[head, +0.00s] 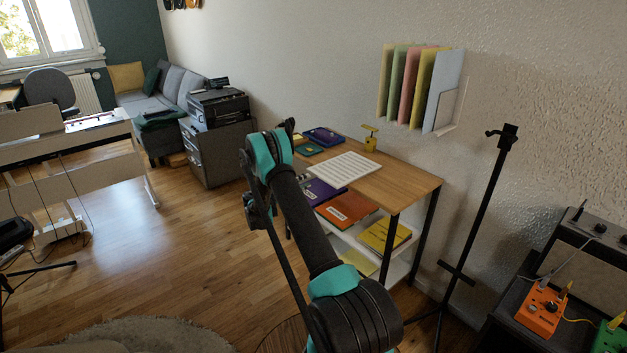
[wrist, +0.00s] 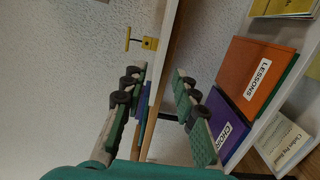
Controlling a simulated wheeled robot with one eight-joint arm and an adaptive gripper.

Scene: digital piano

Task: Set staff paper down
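A white sheet with lines, which looks like the staff paper (head: 346,169), lies on the wooden top of a small desk (head: 402,187). Its near left end reaches the desk's front edge. My gripper is mostly hidden behind my arm in the head view, near the desk's left end. In the wrist view my gripper (wrist: 159,72) has its two fingers apart, with nothing held between them. The desk's edge shows beyond the gap between the fingers.
Shelves below the desktop hold a purple book (wrist: 232,127), an orange book (wrist: 256,75) and a yellow book (head: 385,234). A wall rack holds coloured folders (head: 411,85). A black stand (head: 480,220) is right.

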